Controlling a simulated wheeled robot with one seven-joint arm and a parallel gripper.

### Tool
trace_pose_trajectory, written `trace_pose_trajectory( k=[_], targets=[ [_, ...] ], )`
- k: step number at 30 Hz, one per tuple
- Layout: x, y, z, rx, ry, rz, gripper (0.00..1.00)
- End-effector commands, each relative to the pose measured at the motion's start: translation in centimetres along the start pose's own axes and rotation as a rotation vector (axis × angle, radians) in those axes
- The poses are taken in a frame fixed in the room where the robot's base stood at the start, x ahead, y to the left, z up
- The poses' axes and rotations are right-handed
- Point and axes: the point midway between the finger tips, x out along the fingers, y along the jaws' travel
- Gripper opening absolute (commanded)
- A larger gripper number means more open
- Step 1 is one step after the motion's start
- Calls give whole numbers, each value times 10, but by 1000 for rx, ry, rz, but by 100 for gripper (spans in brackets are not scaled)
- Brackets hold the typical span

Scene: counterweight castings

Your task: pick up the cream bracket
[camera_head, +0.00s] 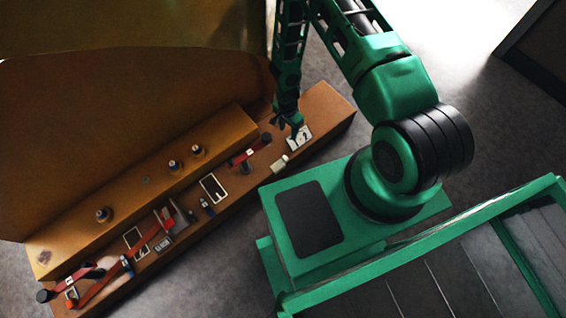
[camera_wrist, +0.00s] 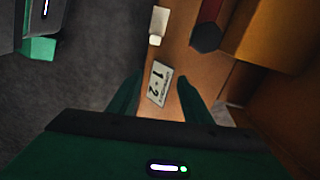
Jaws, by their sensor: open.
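The cream bracket (camera_head: 280,163) is a small pale piece near the front edge of the orange-brown bench. In the wrist view the bracket (camera_wrist: 158,25) lies at the top centre, with a lighter block-like end towards me. My gripper (camera_head: 288,122) is above the right end of the bench. In the wrist view my gripper (camera_wrist: 160,80) is open, its two green fingers spread apart with nothing held between them. The bracket lies beyond the fingertips, apart from them. Its underside is hidden.
A raised ledge (camera_head: 150,170) runs along the bench's back. Several other parts lie further left.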

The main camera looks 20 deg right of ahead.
Motion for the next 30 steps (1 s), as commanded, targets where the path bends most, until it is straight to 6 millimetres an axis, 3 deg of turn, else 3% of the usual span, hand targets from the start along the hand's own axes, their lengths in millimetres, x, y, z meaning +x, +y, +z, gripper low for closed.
trace_pose_trajectory(
  k=[3, 9, 22, 30],
  targets=[
    [35, 12, 22, 40, -18, -2, 45],
    [62, 21, 41, 80, -32, -9, 45],
    [112, 23, 45, 89, -34, -10, 45],
    [130, 22, 44, 88, -35, -9, 45]
  ],
)
